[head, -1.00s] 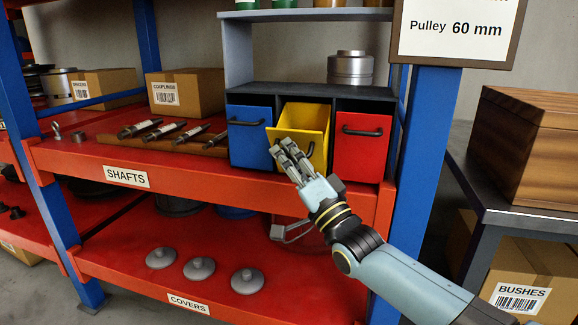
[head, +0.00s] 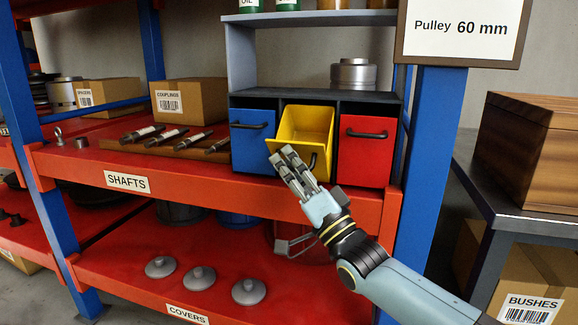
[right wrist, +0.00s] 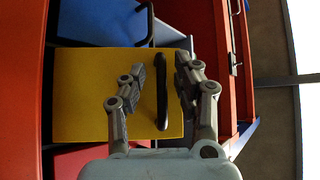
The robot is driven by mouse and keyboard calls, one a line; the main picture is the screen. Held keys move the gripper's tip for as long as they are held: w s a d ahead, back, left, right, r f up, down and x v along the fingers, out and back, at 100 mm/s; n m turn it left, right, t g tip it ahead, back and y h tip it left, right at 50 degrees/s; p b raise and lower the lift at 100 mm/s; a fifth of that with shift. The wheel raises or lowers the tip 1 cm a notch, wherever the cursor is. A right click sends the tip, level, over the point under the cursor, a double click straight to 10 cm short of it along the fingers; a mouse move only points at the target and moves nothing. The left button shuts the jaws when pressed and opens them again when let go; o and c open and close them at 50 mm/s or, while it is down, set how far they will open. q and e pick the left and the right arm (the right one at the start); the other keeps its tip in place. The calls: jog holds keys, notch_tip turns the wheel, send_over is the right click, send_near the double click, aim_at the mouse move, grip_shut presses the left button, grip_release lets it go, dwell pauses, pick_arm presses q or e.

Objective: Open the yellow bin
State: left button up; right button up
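The yellow bin (head: 306,124) is tilted out of the shelf unit between the blue bin (head: 252,142) and the red bin (head: 364,150), and its inside shows. Its black handle (right wrist: 162,90) is partly hidden by my fingers in the head view. My right gripper (head: 281,157) is at the front of the yellow bin. In the right wrist view my right gripper's fingers (right wrist: 160,72) stand on either side of the handle, with gaps visible, so it looks open around it. My left gripper is not in view.
The bins stand on the red shelf (head: 230,188), with a row of shafts (head: 172,137) to their left. A blue post (head: 428,150) and a wooden box (head: 530,150) are at the right. Grey covers (head: 202,279) lie on the lower shelf.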

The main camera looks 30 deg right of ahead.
jog(key=v, duration=1.2)
